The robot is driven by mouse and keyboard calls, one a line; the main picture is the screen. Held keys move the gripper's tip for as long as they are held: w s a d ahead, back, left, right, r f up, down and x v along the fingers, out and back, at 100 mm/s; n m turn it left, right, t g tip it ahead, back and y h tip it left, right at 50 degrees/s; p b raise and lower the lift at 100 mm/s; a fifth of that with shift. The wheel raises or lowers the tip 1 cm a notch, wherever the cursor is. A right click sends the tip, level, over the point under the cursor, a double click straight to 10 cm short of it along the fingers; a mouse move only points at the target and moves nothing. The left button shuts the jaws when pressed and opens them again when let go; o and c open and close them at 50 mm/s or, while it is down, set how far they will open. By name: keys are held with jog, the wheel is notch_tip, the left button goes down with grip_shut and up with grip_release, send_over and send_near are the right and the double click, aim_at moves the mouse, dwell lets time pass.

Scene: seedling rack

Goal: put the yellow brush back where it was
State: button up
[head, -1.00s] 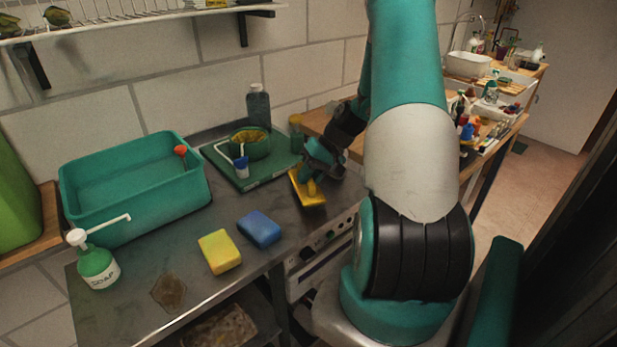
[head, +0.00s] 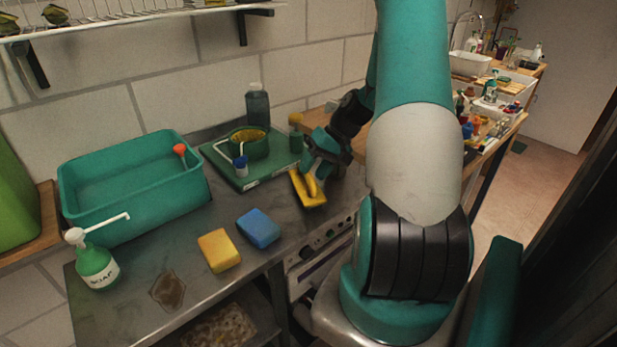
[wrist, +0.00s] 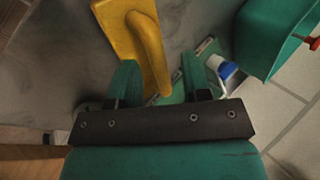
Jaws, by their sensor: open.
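The yellow brush (head: 308,189) lies on the steel counter near its front edge, right of the blue sponge, with its raised handle showing. My gripper (head: 311,163) is just behind and above it in the head view. In the wrist view the brush (wrist: 133,22) is ahead of my gripper (wrist: 158,72). The fingers are apart, and the end of the brush handle shows between them. I cannot tell whether a finger touches the handle.
A green scale (head: 254,180) with a green pot (head: 247,149) stands left of my gripper. A dark bottle (head: 258,106) and a smaller green bottle (head: 296,130) stand behind. A teal basin (head: 130,215), soap bottle (head: 97,266), yellow sponge (head: 219,251) and blue sponge (head: 259,229) are farther left.

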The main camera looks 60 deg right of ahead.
jog(key=v, duration=0.5)
jog(key=w+a+r+n+g, duration=0.1)
jog(key=w+a+r+n, duration=0.15)
jog(key=a, duration=0.55)
jog(key=w+a+r+n+g, duration=0.1)
jog(key=a+r+n, duration=0.15)
jog(key=a, duration=0.45)
jog(key=w+a+r+n+g, duration=0.15)
jog(key=a+r, duration=0.25)
jog(key=a, duration=0.4)
jog(key=s+a+r+n, duration=0.2)
jog(key=s+a+n, duration=0.2)
jog(key=s+a, duration=0.4)
jog(key=s+a+r+n+h, duration=0.1)
jog(key=s+a+r+n, duration=0.1)
jog(key=s+a+n, duration=0.2)
jog(key=s+a, duration=0.3)
jog(key=a, duration=0.4)
jog(key=shift+s+r+g, duration=0.2)
jog(key=shift+s+g, duration=0.15)
jog(key=shift+s, duration=0.05)
